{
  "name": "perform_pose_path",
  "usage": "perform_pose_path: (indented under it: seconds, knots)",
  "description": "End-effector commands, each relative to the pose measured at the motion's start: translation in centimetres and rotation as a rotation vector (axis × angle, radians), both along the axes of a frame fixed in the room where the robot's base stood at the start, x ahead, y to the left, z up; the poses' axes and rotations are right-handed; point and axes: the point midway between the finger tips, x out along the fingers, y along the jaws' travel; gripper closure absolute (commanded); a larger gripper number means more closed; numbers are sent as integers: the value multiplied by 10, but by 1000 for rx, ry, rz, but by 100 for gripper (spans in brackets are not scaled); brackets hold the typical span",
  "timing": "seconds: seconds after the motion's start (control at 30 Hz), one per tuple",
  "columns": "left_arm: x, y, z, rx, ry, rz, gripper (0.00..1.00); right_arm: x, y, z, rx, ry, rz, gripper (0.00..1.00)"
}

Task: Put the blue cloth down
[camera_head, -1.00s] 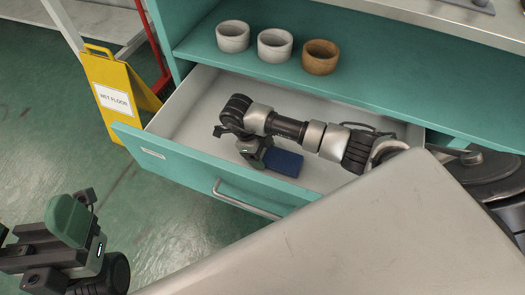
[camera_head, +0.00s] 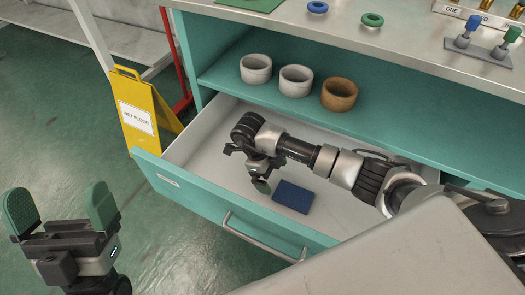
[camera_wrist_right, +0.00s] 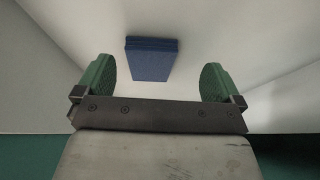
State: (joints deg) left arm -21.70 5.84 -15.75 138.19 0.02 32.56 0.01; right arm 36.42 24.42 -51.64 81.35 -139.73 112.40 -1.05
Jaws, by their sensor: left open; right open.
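The blue cloth (camera_head: 294,197) is a flat folded rectangle lying on the floor of the open drawer (camera_head: 215,140). It also shows in the right wrist view (camera_wrist_right: 152,58), between and beyond the fingers. My right gripper (camera_head: 246,168) is inside the drawer, just to the left of the cloth in the head view and apart from it. In the right wrist view the right gripper (camera_wrist_right: 157,82) has its green-padded fingers spread with nothing between them. My left gripper (camera_head: 62,210) is open and empty over the green floor at the lower left.
Two pale cups (camera_head: 256,69) and a brown cup (camera_head: 339,94) stand on the shelf above the drawer. The drawer front has a metal handle (camera_head: 262,238). A yellow wet floor sign (camera_head: 140,112) stands to the left. Rings and small pegs are on the countertop (camera_head: 400,40).

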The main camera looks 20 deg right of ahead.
Motion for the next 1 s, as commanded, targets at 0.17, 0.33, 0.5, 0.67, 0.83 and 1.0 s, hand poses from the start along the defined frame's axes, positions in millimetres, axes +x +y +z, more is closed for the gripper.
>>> perform_pose_path:
  seconds: [0.17,0.33,0.5,0.67,0.83,1.0]
  knots:
    - [23,-3,-11,64,213,12,0,9,8,30,2,-4,0,3]
    - [41,-4,-31,124,417,22,0,15,13,51,1,-4,2,3]
    - [52,-4,-51,174,594,31,0,20,18,67,1,-4,1,3]
    - [56,-2,-65,205,706,37,0,22,21,75,2,-3,1,3]
    - [58,-1,-72,218,756,40,0,23,22,78,2,-2,0,3]
    - [58,-1,-74,220,760,40,0,23,23,78,3,-2,0,3]
